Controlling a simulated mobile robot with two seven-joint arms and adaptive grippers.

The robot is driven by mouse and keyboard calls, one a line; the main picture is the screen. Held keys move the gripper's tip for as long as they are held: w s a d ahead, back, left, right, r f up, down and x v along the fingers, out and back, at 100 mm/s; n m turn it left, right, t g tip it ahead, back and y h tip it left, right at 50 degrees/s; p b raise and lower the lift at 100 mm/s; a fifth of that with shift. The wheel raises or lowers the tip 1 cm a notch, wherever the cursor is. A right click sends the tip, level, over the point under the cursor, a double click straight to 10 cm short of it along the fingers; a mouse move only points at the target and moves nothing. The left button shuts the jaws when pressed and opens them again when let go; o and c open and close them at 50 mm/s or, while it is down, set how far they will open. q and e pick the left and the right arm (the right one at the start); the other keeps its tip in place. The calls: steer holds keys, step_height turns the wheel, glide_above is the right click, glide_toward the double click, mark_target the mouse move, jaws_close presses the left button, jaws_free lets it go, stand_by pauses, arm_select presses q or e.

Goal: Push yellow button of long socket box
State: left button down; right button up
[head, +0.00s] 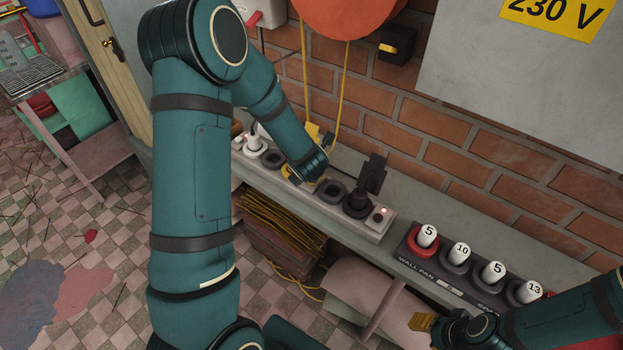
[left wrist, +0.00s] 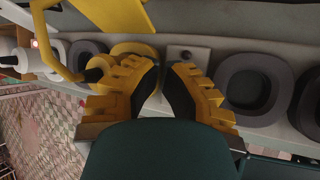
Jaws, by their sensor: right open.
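The long socket box (head: 376,228) is a pale strip of round dark sockets on the ledge along the brick wall. A yellow round part (left wrist: 133,49) sits on it, partly hidden by my left gripper; I cannot tell whether it is the button. My left gripper (left wrist: 164,66) is over the box beside this part, its fingertips almost together with nothing seen between them. Contact cannot be made out. In the head view my left gripper (head: 314,178) is mostly hidden by its wrist. My right gripper (head: 424,322) is open and empty, low in front of the ledge.
A dark panel with numbered white knobs (head: 427,236) stands right of the box. A black plug (head: 357,201) is in the box near a small red light (head: 382,210). Yellow cables (head: 340,100) hang down behind my left wrist. Stacked papers (head: 275,238) lie below the ledge.

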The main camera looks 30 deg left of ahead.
arm_select(q)
steer(key=shift+r, duration=0.4)
steer(key=shift+r+p, duration=0.1)
steer(key=shift+p, duration=0.2)
step_height(320, 180, up, 6)
steer(key=p, duration=0.4)
steer(key=shift+p, duration=0.3)
